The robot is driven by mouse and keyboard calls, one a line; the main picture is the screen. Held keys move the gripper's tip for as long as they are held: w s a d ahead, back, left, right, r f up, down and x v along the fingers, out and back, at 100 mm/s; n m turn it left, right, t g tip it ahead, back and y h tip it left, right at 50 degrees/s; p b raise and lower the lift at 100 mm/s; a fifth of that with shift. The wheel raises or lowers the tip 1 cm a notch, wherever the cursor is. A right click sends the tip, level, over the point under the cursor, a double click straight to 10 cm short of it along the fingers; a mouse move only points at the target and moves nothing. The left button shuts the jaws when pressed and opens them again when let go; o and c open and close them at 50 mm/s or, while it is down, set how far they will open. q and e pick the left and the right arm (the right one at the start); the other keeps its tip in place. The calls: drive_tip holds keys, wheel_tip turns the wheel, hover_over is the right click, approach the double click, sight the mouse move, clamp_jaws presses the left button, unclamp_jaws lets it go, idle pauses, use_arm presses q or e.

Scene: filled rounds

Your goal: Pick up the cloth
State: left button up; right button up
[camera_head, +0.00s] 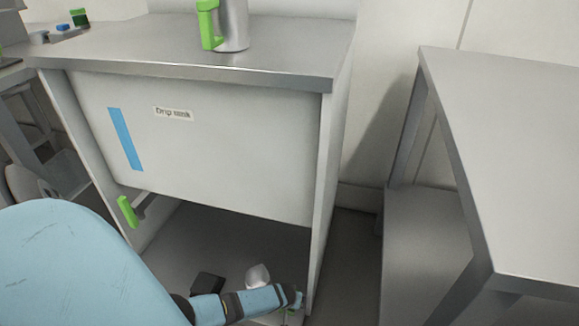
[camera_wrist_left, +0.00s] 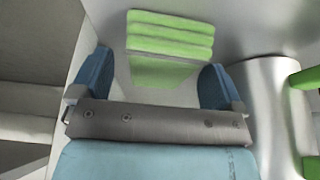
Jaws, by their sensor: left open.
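The green cloth (camera_wrist_left: 170,35) appears in the left wrist view as a folded stack of several layers on a pale metal surface. A duller green patch below it looks like its reflection. My left gripper (camera_wrist_left: 158,68) is open, its two blue fingers apart and nothing held between them. The cloth is ahead of the fingers, roughly between them, with a gap. In the head view my left gripper (camera_head: 294,298) is low, by the right side of the cabinet's lower opening. A small green bit there is too small to identify. My right gripper is not in view.
A metal cylinder (camera_wrist_left: 270,105) with a green handle stands close right of the gripper. The cabinet (camera_head: 230,150) has a panel above its opening. A silver jug (camera_head: 233,25) with a green handle stands on top. A grey table (camera_head: 510,150) is at right.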

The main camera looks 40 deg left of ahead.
use_arm(q)
drive_tip(key=shift+f, duration=0.15)
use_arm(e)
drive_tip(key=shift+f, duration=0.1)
use_arm(q)
drive_tip(key=c, duration=1)
